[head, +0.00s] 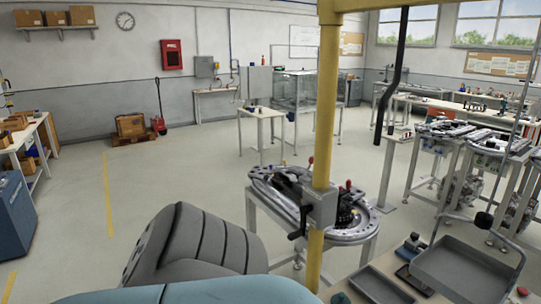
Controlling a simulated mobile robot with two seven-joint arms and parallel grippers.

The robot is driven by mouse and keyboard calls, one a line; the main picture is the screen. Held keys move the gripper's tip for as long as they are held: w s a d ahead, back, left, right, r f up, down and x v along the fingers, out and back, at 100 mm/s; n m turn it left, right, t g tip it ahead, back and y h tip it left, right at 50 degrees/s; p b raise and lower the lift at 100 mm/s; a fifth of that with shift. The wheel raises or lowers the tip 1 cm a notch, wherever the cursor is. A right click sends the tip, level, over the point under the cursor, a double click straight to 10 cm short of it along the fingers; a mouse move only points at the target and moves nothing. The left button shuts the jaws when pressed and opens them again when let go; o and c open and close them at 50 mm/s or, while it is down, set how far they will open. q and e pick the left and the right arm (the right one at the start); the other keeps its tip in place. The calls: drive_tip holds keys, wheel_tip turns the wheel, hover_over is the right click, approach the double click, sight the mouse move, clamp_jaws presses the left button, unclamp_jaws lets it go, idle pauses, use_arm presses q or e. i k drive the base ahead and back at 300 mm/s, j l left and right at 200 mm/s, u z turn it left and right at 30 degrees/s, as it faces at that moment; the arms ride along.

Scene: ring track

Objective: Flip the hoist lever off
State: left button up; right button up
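A yellow post (325,110) stands upright near the middle of the head view. A grey box (319,207) is fixed to the post at about mid height. A black lever (302,221) is on the left side of this box and points downward, with its dark end to the lower left. It appears to be the hoist lever; I cannot tell from this view whether it stands at on or off. Neither of my grippers is in view, and nothing is seen touching the lever.
Behind the post is an oval metal ring track (356,235) on a stand. A black hose (390,90) hangs to the right of the post. A grey tray (465,272) is at the lower right. Open floor (170,175) lies to the left.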

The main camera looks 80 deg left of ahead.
sight(310, 161)
drive_tip(key=u, duration=2.2)
drive_tip(key=z, duration=0.45)
drive_tip(key=i+j+z, duration=0.1)
drive_tip(key=z, duration=0.3)
drive_tip(key=j+z, duration=0.15)
drive_tip(key=z, duration=0.3)
drive_tip(key=j+z, duration=0.8)
drive_tip(key=j, duration=0.2)
drive_tip(key=j+z, duration=0.15)
drive_tip(key=j, duration=0.2)
drive_tip(key=k+j+z, duration=0.1)
drive_tip(key=j, duration=0.2)
drive_tip(key=k+j+z, duration=0.15)
drive_tip(key=j, duration=0.2)
drive_tip(key=k+j, duration=0.1)
drive_tip(key=j, duration=0.35)
drive_tip(key=k+j, duration=0.1)
drive_tip(key=j, duration=0.35)
drive_tip(key=k+j, duration=0.15)
drive_tip(key=j, duration=0.25)
drive_tip(key=k+j+z, duration=0.1)
drive_tip(key=j, duration=0.35)
drive_tip(key=k+j, duration=0.15)
drive_tip(key=j, duration=0.3)
